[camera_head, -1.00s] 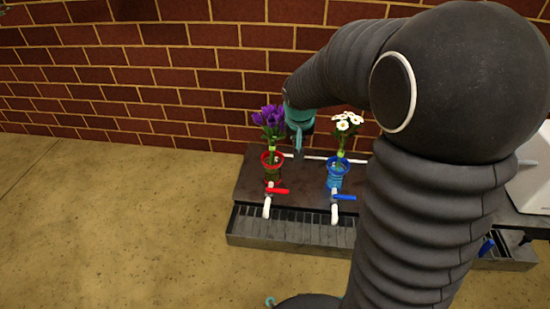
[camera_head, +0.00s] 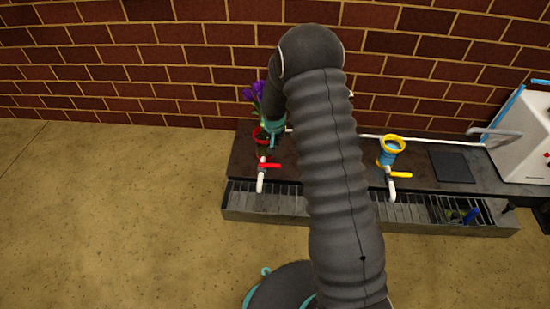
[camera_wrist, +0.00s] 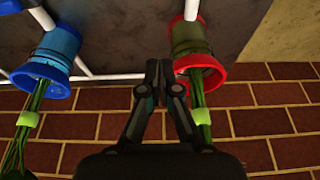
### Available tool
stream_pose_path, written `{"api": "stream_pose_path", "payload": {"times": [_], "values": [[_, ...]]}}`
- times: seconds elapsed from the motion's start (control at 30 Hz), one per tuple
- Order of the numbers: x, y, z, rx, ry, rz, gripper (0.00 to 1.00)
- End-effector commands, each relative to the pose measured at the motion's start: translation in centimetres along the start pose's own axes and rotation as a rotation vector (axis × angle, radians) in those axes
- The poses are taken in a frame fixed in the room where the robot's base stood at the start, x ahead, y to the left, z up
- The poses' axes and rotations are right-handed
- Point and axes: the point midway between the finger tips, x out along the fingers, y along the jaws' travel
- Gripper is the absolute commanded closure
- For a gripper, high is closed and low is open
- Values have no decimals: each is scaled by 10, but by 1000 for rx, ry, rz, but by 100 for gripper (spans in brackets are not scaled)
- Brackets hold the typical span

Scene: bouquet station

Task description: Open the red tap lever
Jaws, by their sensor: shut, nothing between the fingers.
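The red tap lever (camera_head: 269,166) sits on a white tap (camera_head: 260,183) at the front left of the dark counter, pointing right. Behind it stands the red-rimmed vase (camera_head: 259,135) with purple flowers (camera_head: 256,92), partly hidden by my arm. My gripper (camera_head: 274,140) is close beside this vase on its right, above the counter and behind the lever. In the wrist view the gripper (camera_wrist: 159,66) is shut and empty, with the red vase (camera_wrist: 193,48) just to its right. The lever is not clear in the wrist view.
A blue vase (camera_wrist: 49,60) stands left in the wrist view, hidden behind my arm in the head view. A yellow-rimmed vase (camera_head: 391,147) and yellow lever (camera_head: 399,174) are to the right. A grated trough (camera_head: 275,203) runs along the front. A brick wall (camera_head: 130,70) stands behind.

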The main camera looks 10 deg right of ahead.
Motion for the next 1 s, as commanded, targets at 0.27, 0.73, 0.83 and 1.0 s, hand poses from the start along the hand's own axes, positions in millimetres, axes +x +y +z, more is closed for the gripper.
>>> {"api": "stream_pose_path", "payload": {"times": [0.27, 0.73, 0.83, 1.0], "values": [[4, 0, 0, 0, -1, 0, 100], [74, 1, 1, 1, -1, 0, 100], [89, 1, 1, 0, -2, 1, 100], [98, 0, 8, -1, 0, 1, 100]]}}
